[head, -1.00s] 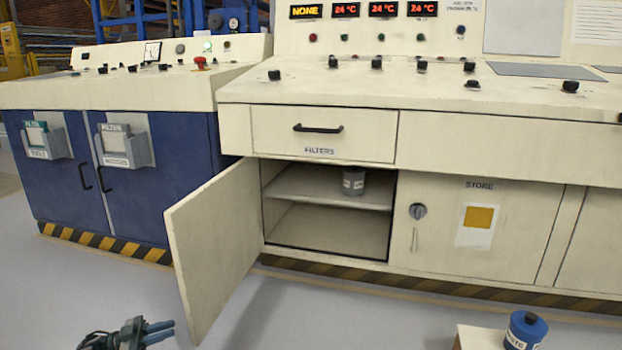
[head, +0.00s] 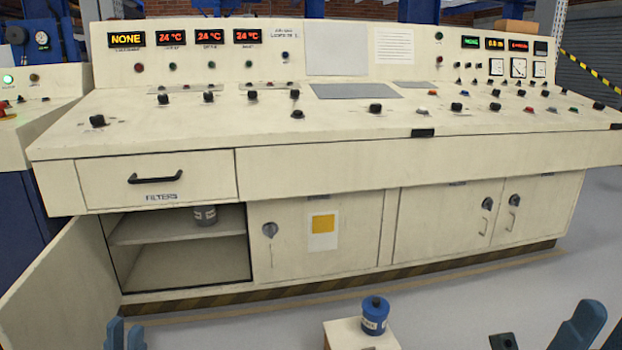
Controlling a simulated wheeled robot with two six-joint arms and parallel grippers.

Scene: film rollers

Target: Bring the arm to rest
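My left gripper (head: 125,334) shows at the bottom left edge. Its two blue fingers stand a little apart with nothing between them, in front of the open cabinet door (head: 60,285). Blue parts of my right gripper (head: 578,328) show at the bottom right edge, cut off by the frame. I cannot tell whether it is open or shut. Neither gripper touches anything that I can see.
The open cabinet under the FILTERS drawer (head: 160,178) has a grey canister (head: 205,215) on its shelf (head: 165,229). A blue canister (head: 375,315) stands on a pale stand (head: 340,334) at bottom centre. The floor on the right is clear.

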